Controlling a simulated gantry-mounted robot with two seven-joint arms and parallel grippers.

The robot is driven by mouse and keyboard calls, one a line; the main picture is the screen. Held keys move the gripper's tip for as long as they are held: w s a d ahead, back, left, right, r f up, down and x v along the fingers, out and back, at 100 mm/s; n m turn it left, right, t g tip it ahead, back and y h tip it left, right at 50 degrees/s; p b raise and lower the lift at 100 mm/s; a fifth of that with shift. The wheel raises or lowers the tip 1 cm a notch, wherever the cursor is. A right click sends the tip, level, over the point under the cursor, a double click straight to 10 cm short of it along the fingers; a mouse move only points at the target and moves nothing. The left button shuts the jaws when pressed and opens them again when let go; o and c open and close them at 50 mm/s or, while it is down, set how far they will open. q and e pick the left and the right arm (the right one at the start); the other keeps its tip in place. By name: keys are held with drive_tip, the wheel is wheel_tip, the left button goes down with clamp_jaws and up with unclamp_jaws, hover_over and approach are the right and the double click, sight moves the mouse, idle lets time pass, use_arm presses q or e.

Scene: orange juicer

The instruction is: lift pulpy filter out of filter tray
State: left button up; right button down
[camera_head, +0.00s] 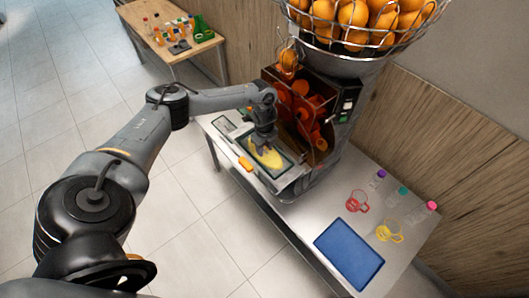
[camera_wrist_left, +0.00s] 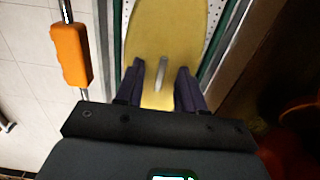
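The pulpy filter (camera_head: 268,158) is a yellow, pulp-covered plate lying in the filter tray (camera_head: 285,178) at the front of the juicer (camera_head: 322,150). It fills the upper middle of the left wrist view (camera_wrist_left: 165,30), with a small upright metal grip (camera_wrist_left: 161,74) near its close end. My left gripper (camera_head: 264,145) is low over the filter. In the left wrist view the two dark fingers (camera_wrist_left: 159,88) are apart, one on each side of the metal grip, with gaps visible. Whether they touch the filter is unclear. My right gripper is out of view.
An orange handle (camera_head: 246,163) sticks out at the tray's left side. A blue mat (camera_head: 349,254), red and yellow strainers (camera_head: 390,232) and several capped bottles stand on the counter to the right. A wire basket of oranges (camera_head: 360,20) is above. A wooden table (camera_head: 165,35) stands behind.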

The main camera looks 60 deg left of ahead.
use_arm(q)
drive_tip(key=shift+c, duration=0.4)
clamp_jaws()
drive_tip(key=shift+r, duration=0.15)
